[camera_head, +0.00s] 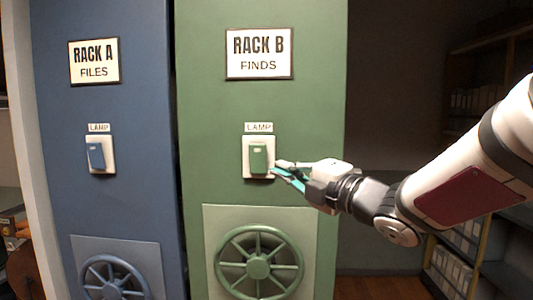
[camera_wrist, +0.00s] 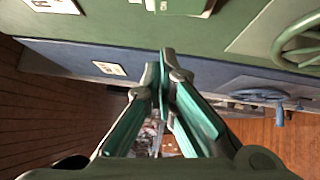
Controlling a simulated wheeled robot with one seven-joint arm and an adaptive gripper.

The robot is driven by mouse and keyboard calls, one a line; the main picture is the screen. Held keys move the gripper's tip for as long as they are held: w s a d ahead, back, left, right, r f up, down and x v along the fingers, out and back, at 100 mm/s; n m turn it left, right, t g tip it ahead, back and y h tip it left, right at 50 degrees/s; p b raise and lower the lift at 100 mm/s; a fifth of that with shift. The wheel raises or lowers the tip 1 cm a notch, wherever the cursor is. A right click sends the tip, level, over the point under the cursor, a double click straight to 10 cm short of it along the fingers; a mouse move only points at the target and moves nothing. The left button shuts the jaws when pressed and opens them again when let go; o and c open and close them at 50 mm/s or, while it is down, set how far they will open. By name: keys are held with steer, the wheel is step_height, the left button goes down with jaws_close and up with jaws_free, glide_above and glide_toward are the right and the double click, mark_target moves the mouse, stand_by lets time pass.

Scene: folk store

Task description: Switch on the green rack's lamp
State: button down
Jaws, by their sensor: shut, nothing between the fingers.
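The green rack (camera_head: 206,110) carries the sign RACK B FINDS. Its lamp switch (camera_head: 258,157) is a green rocker in a white plate (camera_head: 247,172) under a LAMP label (camera_head: 259,127). My gripper (camera_head: 278,168) is shut and empty, its fingertips at the right edge of the plate, by the rocker's lower right. I cannot tell whether they touch. In the wrist view the shut fingertips (camera_wrist: 167,52) point towards the green rocker (camera_wrist: 184,5), which is cut off by the top edge. Which side of the rocker is pressed in is unclear.
The blue rack (camera_head: 65,190), RACK A, stands left with its own blue lamp switch (camera_head: 96,156). A green handwheel (camera_head: 259,265) sits below the green switch, and a blue handwheel (camera_head: 112,280) on the blue rack. Shelves (camera_head: 465,260) with boxes stand at the right.

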mark_target(259, 153)
steer(key=x, duration=0.3)
steer(key=w+d+p+x, duration=0.1)
steer(key=x, duration=0.3)
steer(key=p+x, duration=0.1)
steer(key=x, duration=0.3)
steer(key=shift+w+r, duration=0.15)
steer(key=shift+w, duration=0.2)
steer(key=shift+w+d, duration=0.1)
steer(key=shift+w, duration=0.45)
